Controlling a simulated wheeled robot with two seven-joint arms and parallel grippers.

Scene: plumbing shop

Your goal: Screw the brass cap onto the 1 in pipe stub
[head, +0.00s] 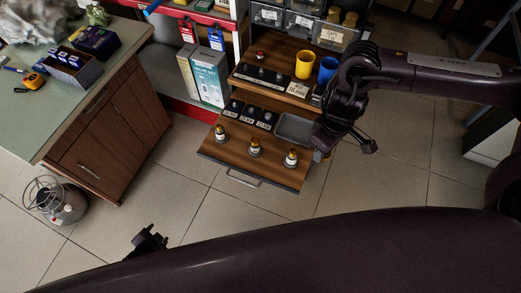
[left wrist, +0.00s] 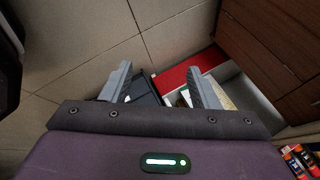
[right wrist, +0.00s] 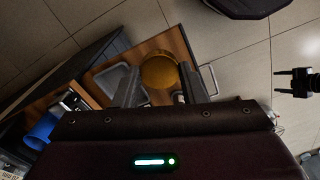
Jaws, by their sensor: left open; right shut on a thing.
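The round brass cap (right wrist: 160,70) sits between the fingers of my right gripper (right wrist: 162,88) in the right wrist view. In the head view my right gripper (head: 324,142) hangs at the right side of the pulled-out wooden board (head: 236,160); the cap is hidden there. Three upright stubs with brass-coloured tops and white labels stand on this board: left (head: 220,133), middle (head: 255,147), right (head: 291,158). Their sizes are too small to read. My left gripper (head: 149,240) is open and empty above the floor, also in the left wrist view (left wrist: 158,76).
A grey tray (head: 293,127) and dark labelled fittings (head: 250,112) lie behind the stubs. A yellow cup (head: 304,64) and a blue cup (head: 328,70) stand on the shelf above. A cabinet (head: 115,135) and a round metal container (head: 56,200) are at left. Floor in front is clear.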

